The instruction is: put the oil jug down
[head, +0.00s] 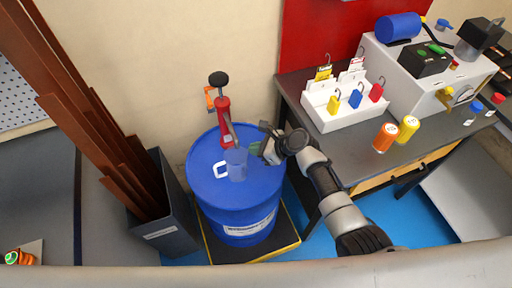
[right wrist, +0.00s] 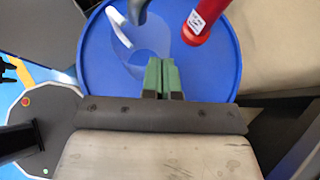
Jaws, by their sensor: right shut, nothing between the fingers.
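The oil jug (head: 237,166) is a translucent blue vessel with a white handle on its left. It appears upright on top of the blue drum (head: 240,207), close to the red hand pump (head: 224,120). My right gripper (head: 257,148) is just right of the jug, above the drum top. In the right wrist view its green fingertips (right wrist: 161,76) are together with nothing between them. The jug's white handle (right wrist: 119,27) shows beyond them, and its clear body is hard to make out against the drum lid. My left gripper is not in view.
The drum stands on a black and yellow pallet (head: 275,247). A dark bin (head: 168,230) with long copper-brown bars is at left. The workbench (head: 345,155) at right carries a white tag rack (head: 338,119), an orange container (head: 385,138) and a yellow one (head: 408,129).

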